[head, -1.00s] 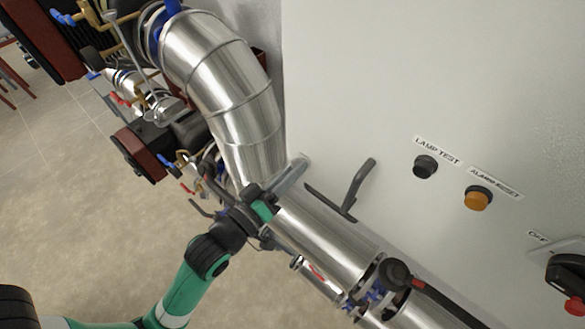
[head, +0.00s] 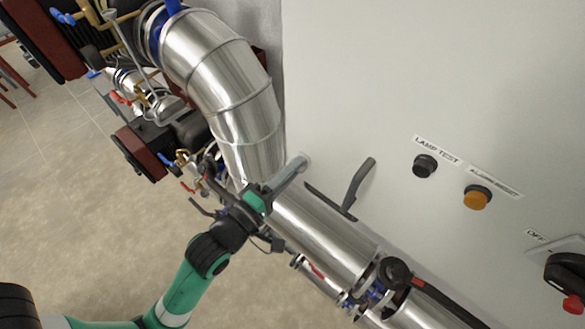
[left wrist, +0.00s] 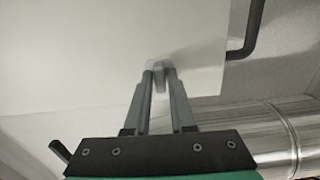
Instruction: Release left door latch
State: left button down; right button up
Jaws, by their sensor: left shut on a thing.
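My left gripper (head: 300,164) reaches across the silver pipe to the left edge of the white cabinet door (head: 350,80). In the left wrist view, the gripper (left wrist: 159,72) is shut on a small grey latch (left wrist: 160,66) at the door face. The fingertips hide most of the latch, and its turn angle is hard to tell. A dark bent door handle (head: 358,185) stands to the right of the fingers; it also shows at the upper right of the left wrist view (left wrist: 249,30).
A large silver pipe (head: 320,235) runs close below the gripper, with a valve (head: 396,272) at lower right. A black button (head: 425,166), an orange button (head: 477,197) and a rotary switch (head: 566,270) sit on the cabinet. Floor (head: 90,220) is clear at left.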

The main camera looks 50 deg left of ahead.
pick_arm(q)
jog(key=shift+n, duration=0.3)
jog(key=c, duration=0.8)
grip_release()
jog(key=shift+c, duration=0.2)
jog(key=s+d+p, duration=0.2)
jog(key=s+p, duration=0.1)
jog(key=s, duration=0.8)
jog(key=shift+s, duration=0.2)
